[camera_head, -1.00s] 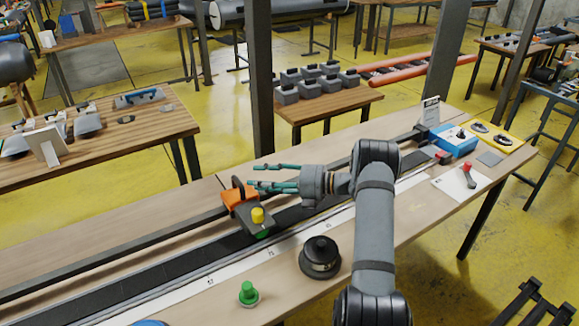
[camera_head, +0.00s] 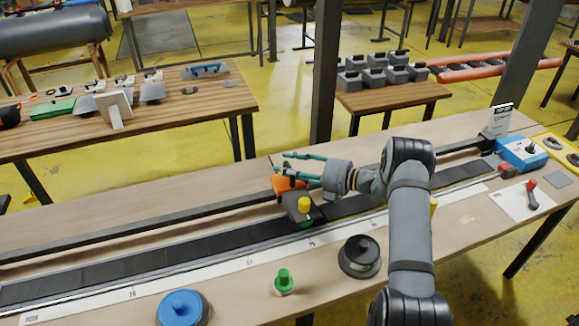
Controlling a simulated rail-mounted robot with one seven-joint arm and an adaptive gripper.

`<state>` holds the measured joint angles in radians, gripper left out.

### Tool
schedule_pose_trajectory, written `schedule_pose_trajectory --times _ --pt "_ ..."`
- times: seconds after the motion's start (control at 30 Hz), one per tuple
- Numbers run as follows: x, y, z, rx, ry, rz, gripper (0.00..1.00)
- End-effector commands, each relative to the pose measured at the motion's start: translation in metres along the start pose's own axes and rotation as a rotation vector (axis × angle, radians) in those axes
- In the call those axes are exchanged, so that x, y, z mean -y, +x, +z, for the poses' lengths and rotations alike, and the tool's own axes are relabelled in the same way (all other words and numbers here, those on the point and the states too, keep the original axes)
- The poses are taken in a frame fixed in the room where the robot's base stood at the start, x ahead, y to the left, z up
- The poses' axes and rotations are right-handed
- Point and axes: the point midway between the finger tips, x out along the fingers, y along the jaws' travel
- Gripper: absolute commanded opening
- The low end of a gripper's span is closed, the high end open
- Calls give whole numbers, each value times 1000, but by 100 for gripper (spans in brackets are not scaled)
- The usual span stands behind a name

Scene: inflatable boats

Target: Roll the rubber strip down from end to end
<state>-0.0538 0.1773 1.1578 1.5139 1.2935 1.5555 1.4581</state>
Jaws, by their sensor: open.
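The long black rubber strip (camera_head: 150,262) lies along the bench beside a white numbered scale. A roller tool (camera_head: 298,213) with an orange part (camera_head: 287,184), a grey body and a yellow knob (camera_head: 304,204) sits over the strip near mid-bench. A bit of green shows under its front. My gripper (camera_head: 281,164) reaches in from the right with its teal fingers spread apart, one above the other. The fingers overlap the tool's orange part and dark handle in the picture; I cannot tell if they touch. The tool's underside is hidden.
A dark round weight (camera_head: 360,256), a green knob (camera_head: 284,282) and a blue disc (camera_head: 182,308) stand along the bench's front. A blue box (camera_head: 521,153) and a red-handled tool (camera_head: 531,194) are at the right end. A dark rail (camera_head: 130,235) runs behind the strip.

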Motion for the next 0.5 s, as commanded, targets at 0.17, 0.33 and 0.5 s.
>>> schedule_pose_trajectory --times 0.17,0.33,0.5 --pt "0 0 0 0 0 0 40" --pt "0 0 0 0 0 0 30" --pt "0 0 0 0 0 0 20"
